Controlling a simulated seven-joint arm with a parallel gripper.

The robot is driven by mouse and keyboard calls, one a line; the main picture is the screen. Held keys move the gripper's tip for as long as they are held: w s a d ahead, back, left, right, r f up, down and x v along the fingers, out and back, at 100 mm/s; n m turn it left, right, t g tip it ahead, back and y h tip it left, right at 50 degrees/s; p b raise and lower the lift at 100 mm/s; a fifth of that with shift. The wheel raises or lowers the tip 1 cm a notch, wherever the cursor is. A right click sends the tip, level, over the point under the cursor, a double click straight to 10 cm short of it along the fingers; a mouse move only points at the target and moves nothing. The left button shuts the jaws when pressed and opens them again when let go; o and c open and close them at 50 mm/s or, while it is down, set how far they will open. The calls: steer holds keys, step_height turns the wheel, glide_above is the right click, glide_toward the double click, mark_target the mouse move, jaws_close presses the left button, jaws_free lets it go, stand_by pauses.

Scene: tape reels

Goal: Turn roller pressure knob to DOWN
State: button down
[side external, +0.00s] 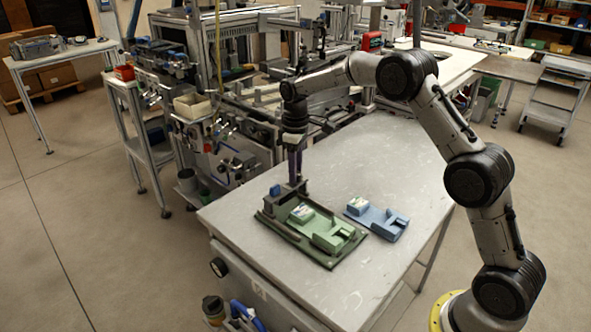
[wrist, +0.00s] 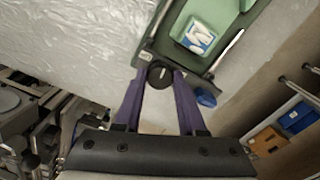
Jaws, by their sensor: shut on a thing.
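The roller pressure knob (wrist: 160,74) is round and black with a pale pointer line; in the wrist view it sits at the near corner of the green device's dark base (wrist: 151,45). My gripper (wrist: 160,82) has its purple fingers closed on the knob, one on each side. Small labels beside the knob are too small to read. In the side external view my gripper (side external: 297,182) points down at the far left part of the green device (side external: 332,236). The knob is hidden there by the fingers and a raised part.
A blue device (side external: 378,218) lies right of the green one on the grey table (side external: 352,150). A blue piece (wrist: 206,98) sticks out beside the knob. The table is clear behind and right of the devices. A machine frame (side external: 235,55) stands along the table's far left side.

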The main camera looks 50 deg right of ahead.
steer(key=m, duration=0.4)
steer(key=shift+r+m, duration=0.1)
steer(key=shift+m, duration=0.2)
steer(key=m, duration=0.3)
steer(key=shift+m, duration=0.4)
steer(key=m, duration=0.3)
steer(key=shift+m, duration=2)
steer(key=shift+c, duration=2.4)
jaws_free()
step_height(320, 180, up, 14)
